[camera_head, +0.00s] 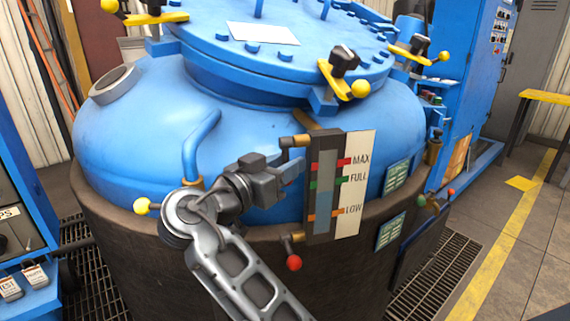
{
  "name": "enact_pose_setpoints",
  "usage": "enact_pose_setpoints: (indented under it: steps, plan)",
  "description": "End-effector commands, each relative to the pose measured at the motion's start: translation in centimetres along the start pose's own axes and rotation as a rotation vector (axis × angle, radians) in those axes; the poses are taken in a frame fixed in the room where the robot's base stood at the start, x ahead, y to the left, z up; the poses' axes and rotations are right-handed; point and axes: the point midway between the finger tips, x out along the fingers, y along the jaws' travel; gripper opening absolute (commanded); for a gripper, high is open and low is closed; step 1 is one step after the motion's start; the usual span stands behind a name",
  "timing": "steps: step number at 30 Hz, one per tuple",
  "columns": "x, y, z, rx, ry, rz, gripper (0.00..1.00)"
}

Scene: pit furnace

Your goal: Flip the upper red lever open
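The sight gauge (340,185) stands upright on the front of the blue furnace vessel, with a scale marked MAX, FULL and LOW. A brass valve fitting (298,141) joins its top. No red knob shows at this upper valve; my gripper is just below it and may hide its lever. A lower lever with a red ball knob (293,262) hangs at the gauge's bottom. My gripper (292,172) points right, close to the gauge's upper left side. Its fingers are small and blend with the blue vessel, so their opening and any contact are unclear.
The blue vessel (140,130) has a bolted lid with yellow-knobbed clamps (360,88). A bent blue pipe (190,145) rises behind my arm. A yellow ball knob (142,205) sits left of my arm. Open floor (530,225) lies at the right.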

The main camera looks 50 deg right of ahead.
Motion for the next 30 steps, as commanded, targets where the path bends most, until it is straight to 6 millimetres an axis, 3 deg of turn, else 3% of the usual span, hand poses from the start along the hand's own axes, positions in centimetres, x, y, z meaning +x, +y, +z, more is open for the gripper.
enact_pose_setpoints:
  steps: [2,13,30]
  plan:
    - [-0.02,0.0,0.01,0.0,0.0,0.0,0.35]
    - [-0.04,0.0,0.03,0.0,0.0,0.0,0.0]
    - [0.4,-0.01,0.05,-0.011,-0.009,0.001,0.0]
